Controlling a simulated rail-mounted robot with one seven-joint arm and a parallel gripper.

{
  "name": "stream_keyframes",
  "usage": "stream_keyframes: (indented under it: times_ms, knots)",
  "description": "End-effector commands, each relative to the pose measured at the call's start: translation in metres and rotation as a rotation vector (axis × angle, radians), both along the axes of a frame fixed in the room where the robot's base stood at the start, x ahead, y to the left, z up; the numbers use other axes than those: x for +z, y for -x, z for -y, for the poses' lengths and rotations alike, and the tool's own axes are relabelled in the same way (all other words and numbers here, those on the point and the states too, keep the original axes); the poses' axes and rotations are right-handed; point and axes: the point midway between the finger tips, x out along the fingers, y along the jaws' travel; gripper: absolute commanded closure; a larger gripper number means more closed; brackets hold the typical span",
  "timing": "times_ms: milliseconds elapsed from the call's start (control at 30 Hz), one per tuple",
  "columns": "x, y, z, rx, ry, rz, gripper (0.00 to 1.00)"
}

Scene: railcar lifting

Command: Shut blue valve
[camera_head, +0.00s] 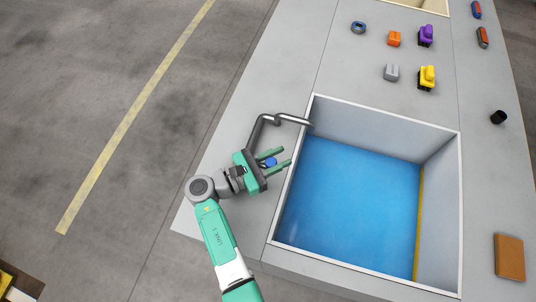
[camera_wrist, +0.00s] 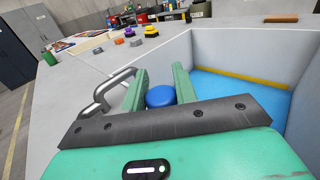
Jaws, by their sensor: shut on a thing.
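The blue valve (camera_head: 270,162) is a small round blue knob beside the left edge of a sunken basin. In the wrist view the blue valve (camera_wrist: 160,96) sits between the two green fingers, its round top showing. My gripper (camera_head: 283,157) is shut on it, with a finger on each side; it also shows in the wrist view (camera_wrist: 160,72). The valve's lower part and stem are hidden. A grey bent metal pipe (camera_head: 268,120) rises just beyond the gripper and reaches over the basin's rim.
The basin (camera_head: 387,120) has a blue bottom and lies right of my gripper. On the counter beyond are a yellow piece (camera_head: 427,78), a purple piece (camera_head: 426,36), a grey block (camera_head: 391,73) and an orange block (camera_head: 394,39). A brown block (camera_head: 509,257) lies at the right.

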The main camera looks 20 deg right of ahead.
Motion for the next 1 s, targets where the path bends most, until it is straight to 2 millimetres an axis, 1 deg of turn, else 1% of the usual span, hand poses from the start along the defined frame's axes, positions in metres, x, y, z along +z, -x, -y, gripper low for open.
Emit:
stream_keyframes:
  times_ms: [400,433,500,533,800,867,1000]
  knots:
    - [-0.001,0.001,0.002,-0.009,-0.001,0.000,1.00]
    - [-0.001,0.001,0.002,-0.009,-0.001,0.000,0.66]
    - [-0.001,0.001,0.002,-0.009,-0.001,0.000,0.52]
    - [0.000,0.001,0.002,-0.009,-0.001,0.000,0.50]
    - [0.000,0.001,0.000,-0.007,-0.001,0.000,0.50]
    - [0.001,0.002,-0.007,-0.007,-0.001,0.000,0.50]
    - [0.001,0.008,-0.036,-0.004,-0.001,0.000,0.50]
